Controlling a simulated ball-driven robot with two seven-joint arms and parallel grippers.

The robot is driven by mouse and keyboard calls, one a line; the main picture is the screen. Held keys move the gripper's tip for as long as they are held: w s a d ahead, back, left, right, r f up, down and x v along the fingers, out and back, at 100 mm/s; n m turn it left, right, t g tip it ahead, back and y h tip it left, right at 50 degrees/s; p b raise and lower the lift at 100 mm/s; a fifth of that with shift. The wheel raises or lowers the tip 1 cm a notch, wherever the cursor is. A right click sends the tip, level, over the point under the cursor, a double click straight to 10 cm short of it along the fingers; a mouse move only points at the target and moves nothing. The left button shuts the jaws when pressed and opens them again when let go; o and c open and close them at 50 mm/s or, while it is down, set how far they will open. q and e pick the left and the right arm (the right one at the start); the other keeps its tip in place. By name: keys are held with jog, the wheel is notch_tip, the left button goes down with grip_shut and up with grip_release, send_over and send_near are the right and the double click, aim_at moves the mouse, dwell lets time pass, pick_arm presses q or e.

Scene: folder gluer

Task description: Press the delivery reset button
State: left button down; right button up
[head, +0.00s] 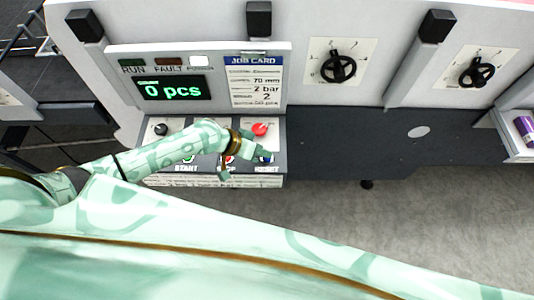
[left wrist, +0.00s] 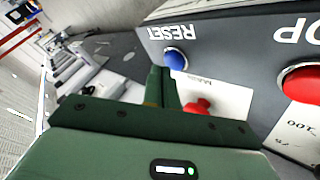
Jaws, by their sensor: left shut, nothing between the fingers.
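The control panel (head: 215,180) carries buttons labelled START, STOP and RESET. The blue reset button (left wrist: 175,59) shows clearly in the left wrist view beside its upside-down RESET label. In the head view the blue reset button is mostly hidden by my gripper. My left gripper (head: 264,154) is over the right end of the panel by the RESET label. In the left wrist view its fingers (left wrist: 164,82) are shut and empty, with their tips just beside and below the blue button. I cannot tell whether they touch it. My right gripper is not in view.
A red stop button (left wrist: 303,83) and a red mushroom knob (head: 260,129) sit close to the gripper. A black knob (head: 161,129) is at the panel's left. Above are a display reading 0 pcs (head: 172,90) and a job card (head: 257,82). Handwheels (head: 338,67) are further right.

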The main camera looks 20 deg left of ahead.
pick_arm(q)
jog(key=shift+r, duration=0.4)
notch_tip(320, 180, up, 5)
jog(key=p, duration=0.5)
jog(key=shift+r, duration=0.1)
dwell(0.9)
